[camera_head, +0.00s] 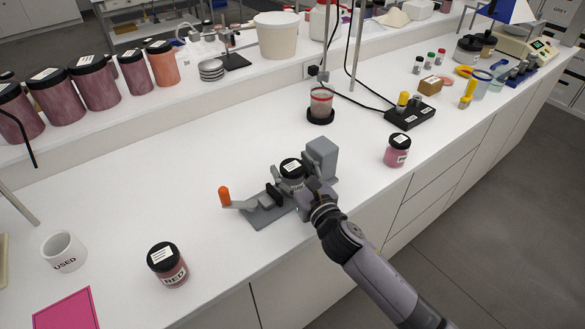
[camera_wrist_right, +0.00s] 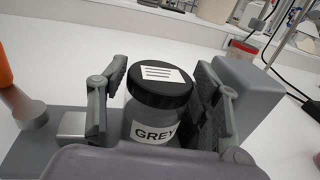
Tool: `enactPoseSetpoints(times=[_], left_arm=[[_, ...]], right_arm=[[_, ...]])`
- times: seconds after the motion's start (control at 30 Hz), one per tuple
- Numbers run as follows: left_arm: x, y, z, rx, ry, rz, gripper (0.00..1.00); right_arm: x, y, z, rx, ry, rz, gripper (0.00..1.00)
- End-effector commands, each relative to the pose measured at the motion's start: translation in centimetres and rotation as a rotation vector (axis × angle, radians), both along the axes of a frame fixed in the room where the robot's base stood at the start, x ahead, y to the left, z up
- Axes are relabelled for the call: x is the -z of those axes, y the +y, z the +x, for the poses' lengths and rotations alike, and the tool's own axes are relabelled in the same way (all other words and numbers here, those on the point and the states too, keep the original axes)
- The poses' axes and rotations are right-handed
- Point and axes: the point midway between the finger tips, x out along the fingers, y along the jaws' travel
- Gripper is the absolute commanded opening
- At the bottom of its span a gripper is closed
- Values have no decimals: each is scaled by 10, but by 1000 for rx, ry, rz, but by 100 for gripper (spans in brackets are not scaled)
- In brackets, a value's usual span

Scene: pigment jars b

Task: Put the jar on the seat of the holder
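A jar with a black lid and a GREY label (camera_wrist_right: 155,120) stands upright at the grey holder (camera_head: 264,216). In the head view the jar (camera_head: 291,170) sits between the holder's tall block (camera_head: 321,158) and its orange-handled lever (camera_head: 225,196). The jar's bottom is hidden, so I cannot tell whether it touches the seat. My right gripper (camera_wrist_right: 160,88) has one finger on each side of the jar. A gap shows between the left finger and the jar; the right finger is close to it. The gripper looks open. My left gripper is not in view.
A RED jar (camera_head: 167,264) and a white mug marked USED (camera_head: 63,252) stand at the front left. A pink-filled jar (camera_head: 397,150) stands right of the holder. Behind are a beaker (camera_head: 321,105) and a black switch box (camera_head: 410,116).

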Motion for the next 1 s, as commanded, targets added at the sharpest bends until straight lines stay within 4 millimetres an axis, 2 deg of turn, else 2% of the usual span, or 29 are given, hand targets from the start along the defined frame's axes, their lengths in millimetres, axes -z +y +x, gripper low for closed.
enactPoseSetpoints(times=[0.1,0.47,0.53,0.67,1.0], left_arm=[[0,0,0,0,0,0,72],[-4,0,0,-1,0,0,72],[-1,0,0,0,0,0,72],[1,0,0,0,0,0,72],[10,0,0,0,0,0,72]], right_arm=[[0,0,0,0,0,0,68],[-5,0,0,0,-1,0,68],[-2,-3,-6,0,0,-2,68],[-1,-13,-24,0,0,-3,68],[-1,-43,-87,0,1,-3,68]])
